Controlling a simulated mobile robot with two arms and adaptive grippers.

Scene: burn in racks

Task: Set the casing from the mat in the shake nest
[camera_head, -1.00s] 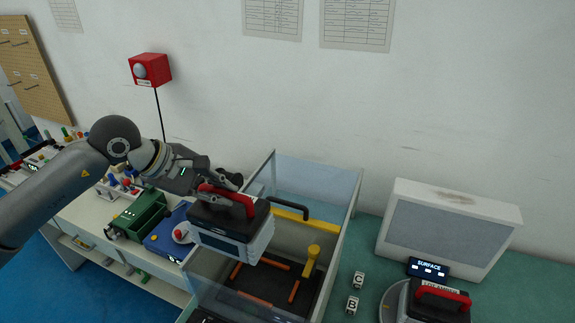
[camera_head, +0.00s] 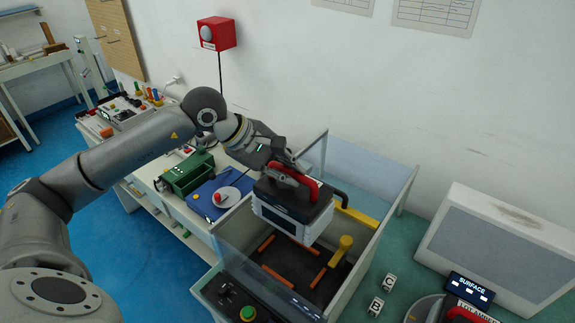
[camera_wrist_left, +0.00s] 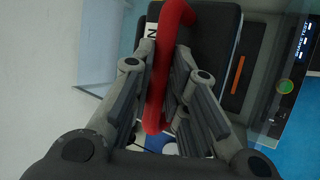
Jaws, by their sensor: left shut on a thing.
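The casing (camera_head: 288,208) is a dark-topped, pale-sided box with a red handle. My left gripper (camera_head: 291,172) is shut on the red handle, which also shows between the fingers in the left wrist view (camera_wrist_left: 160,75). The casing hangs over the clear-walled shake test box. Inside that box, the shake nest (camera_head: 285,264) is a dark floor marked with orange strips, with a yellow-topped clamp post (camera_head: 340,250) at its right. The casing hides part of the nest, and I cannot tell its exact height above the floor. My right gripper is not in view.
The clear walls (camera_head: 378,185) of the box stand around the nest. A control panel with a green button (camera_head: 247,313) is at its front.

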